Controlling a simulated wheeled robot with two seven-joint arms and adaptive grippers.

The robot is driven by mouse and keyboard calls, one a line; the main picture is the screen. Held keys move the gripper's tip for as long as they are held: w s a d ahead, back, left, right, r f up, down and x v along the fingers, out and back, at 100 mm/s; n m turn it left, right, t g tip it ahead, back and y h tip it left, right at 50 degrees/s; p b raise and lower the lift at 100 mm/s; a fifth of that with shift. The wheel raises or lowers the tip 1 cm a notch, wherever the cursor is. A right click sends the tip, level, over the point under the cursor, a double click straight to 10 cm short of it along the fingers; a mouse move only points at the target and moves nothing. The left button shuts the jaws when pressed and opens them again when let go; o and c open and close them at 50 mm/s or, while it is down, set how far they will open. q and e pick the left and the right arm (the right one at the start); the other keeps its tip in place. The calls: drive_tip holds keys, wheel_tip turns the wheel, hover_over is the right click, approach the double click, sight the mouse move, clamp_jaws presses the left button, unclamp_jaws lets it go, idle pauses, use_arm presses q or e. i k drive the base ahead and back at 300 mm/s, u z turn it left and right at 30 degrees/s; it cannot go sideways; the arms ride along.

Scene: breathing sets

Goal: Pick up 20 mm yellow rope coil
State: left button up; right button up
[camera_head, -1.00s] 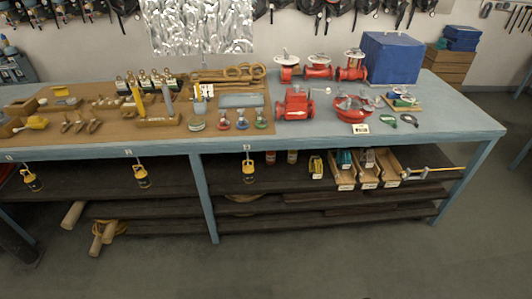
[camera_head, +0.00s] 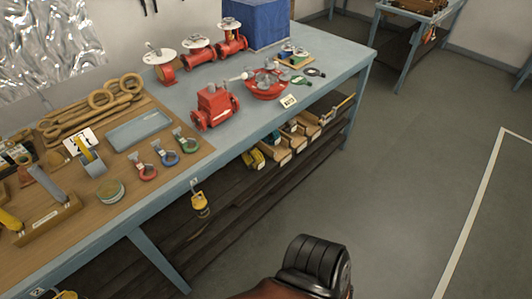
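I cannot make out the yellow rope coil in the head view now. The floor-level shelf at the left, where yellow rope showed earlier, is out of frame. Neither of my grippers is in view. The blue workbench (camera_head: 325,60) runs from the lower left to the upper right. A dark lower shelf (camera_head: 226,222) shows under it, with no rope coil that I can tell on its visible part.
A black ribbed object (camera_head: 315,267) with a brown-red part stands at the bottom edge; I cannot tell what it is. Red valves (camera_head: 214,106) stand on the bench. A yellow hanging device (camera_head: 201,204) is at its front edge. The floor (camera_head: 420,130) at the right is clear.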

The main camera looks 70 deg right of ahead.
sight(258, 163)
drive_tip(key=z, duration=1.05)
drive_tip(key=i, duration=1.05)
drive_tip(key=z, duration=0.95)
